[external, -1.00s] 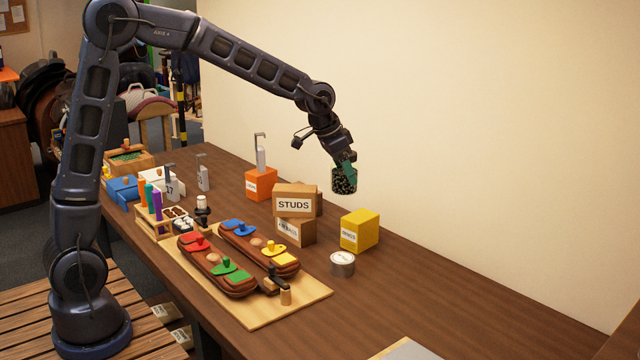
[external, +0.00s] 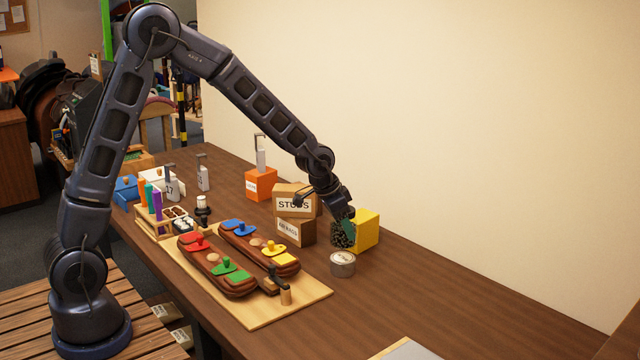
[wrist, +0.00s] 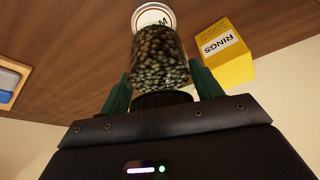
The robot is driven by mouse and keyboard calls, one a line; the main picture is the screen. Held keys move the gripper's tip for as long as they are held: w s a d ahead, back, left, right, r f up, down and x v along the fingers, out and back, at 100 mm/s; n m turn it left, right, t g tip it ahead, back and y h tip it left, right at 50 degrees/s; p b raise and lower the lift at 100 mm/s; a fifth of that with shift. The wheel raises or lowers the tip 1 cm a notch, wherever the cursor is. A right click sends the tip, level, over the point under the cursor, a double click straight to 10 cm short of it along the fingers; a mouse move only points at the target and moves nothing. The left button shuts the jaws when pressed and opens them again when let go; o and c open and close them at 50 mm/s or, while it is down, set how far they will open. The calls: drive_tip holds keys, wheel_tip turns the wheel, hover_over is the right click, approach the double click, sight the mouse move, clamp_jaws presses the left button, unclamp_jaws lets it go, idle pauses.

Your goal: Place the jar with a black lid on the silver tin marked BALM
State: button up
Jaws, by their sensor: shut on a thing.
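The jar (external: 341,235) is clear and full of dark beads. My gripper (external: 347,222) is shut on it near its black lid. In the wrist view the jar (wrist: 160,58) is between the green fingers (wrist: 163,85), with the lid at their end. The silver tin (external: 343,266) stands on the bench just below the jar in the external view. Its white top (wrist: 153,15) shows past the jar's base in the wrist view, its lettering mostly hidden. The jar looks a little above the tin; I cannot tell if it is directly over it.
A yellow RINGS box (external: 368,229) stands close beside and behind the jar. Stacked cardboard boxes, the upper marked STUDS (external: 294,202), stand to the left. A wooden board (external: 262,316) with brown trays lies in front left.

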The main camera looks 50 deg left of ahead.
sight(343, 237)
drive_tip(key=shift+f, duration=1.9)
drive_tip(key=shift+f, duration=0.1)
drive_tip(key=o, duration=1.3)
drive_tip(key=shift+o, duration=0.2)
drive_tip(key=s+a+r+n, duration=0.1)
drive_tip(key=s+a+r, duration=0.2)
drive_tip(key=s+r, duration=0.45)
drive_tip(key=s+a+r, duration=0.3)
drive_tip(key=s+r, duration=0.2)
drive_tip(key=r, duration=0.6)
drive_tip(key=s+a+r+n, duration=0.1)
drive_tip(key=s+a+r, duration=0.1)
drive_tip(key=s, duration=0.8)
drive_tip(key=s+a+r+n+y, duration=0.1)
drive_tip(key=s+a, duration=0.3)
drive_tip(key=s, duration=0.6)
drive_tip(key=s+a+r+n, duration=0.1)
drive_tip(key=s+a+r, duration=0.3)
drive_tip(key=s, duration=0.6)
drive_tip(key=shift+n+t+y, duration=0.3)
